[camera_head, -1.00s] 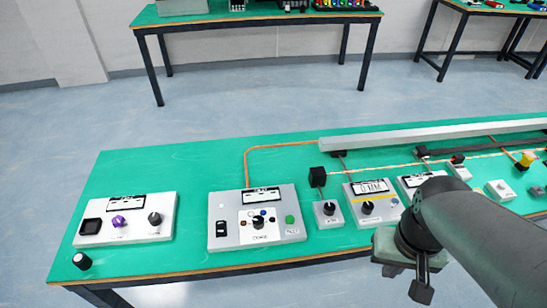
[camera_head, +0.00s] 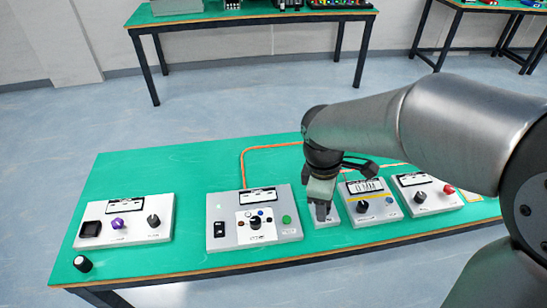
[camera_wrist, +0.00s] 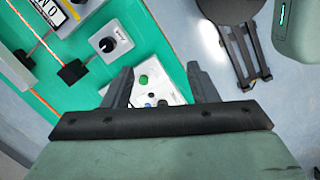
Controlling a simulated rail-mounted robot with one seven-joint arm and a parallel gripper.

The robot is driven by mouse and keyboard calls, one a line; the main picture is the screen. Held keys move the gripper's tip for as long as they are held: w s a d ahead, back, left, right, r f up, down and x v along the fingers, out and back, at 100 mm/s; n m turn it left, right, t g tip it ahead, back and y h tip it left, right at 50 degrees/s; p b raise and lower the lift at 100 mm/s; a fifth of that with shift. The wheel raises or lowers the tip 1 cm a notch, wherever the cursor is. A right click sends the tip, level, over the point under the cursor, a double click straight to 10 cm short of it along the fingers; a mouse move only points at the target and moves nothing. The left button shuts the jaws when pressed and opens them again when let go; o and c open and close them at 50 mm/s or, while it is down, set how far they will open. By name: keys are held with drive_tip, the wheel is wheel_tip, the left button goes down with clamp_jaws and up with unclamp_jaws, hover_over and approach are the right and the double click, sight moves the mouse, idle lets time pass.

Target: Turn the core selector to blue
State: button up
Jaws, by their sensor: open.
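The core selector (camera_head: 255,222) is a black knob on a white plate with small coloured dots around it, in the middle of a light grey control box (camera_head: 214,203). Its pointer direction is too small to tell. My gripper (camera_head: 320,214) is right of this box, in front of a small grey knob box (camera_head: 335,217), and points down. In the wrist view my gripper (camera_wrist: 160,88) has its two fingers wide apart with nothing held. Part of the core box, with its green button (camera_wrist: 143,79), shows between and beyond the fingers; the gripper body hides the rest.
A white box (camera_head: 160,236) with a purple knob stands left, near a loose black knob (camera_head: 82,263). A yellow-striped meter box (camera_head: 365,213) and another white box (camera_head: 440,203) stand right. An orange cable (camera_head: 242,165) runs behind. Green table is clear behind the left boxes.

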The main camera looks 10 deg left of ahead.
sight(255, 220)
drive_tip(key=w+a+f+n+y+p, duration=0.1)
drive_tip(key=w+a+n, duration=0.1)
drive_tip(key=a+n, duration=0.6)
drive_tip(key=w+a+f+n+y, duration=0.15)
drive_tip(key=a+n, duration=0.35)
drive_tip(key=a, duration=0.5)
drive_tip(key=shift+n+h, duration=0.3)
drive_tip(key=shift+h, duration=0.15)
wheel_tip(255, 220, down, 17)
drive_tip(key=shift+r+p, duration=0.1)
drive_tip(key=shift+p, duration=0.4)
drive_tip(key=c, duration=1)
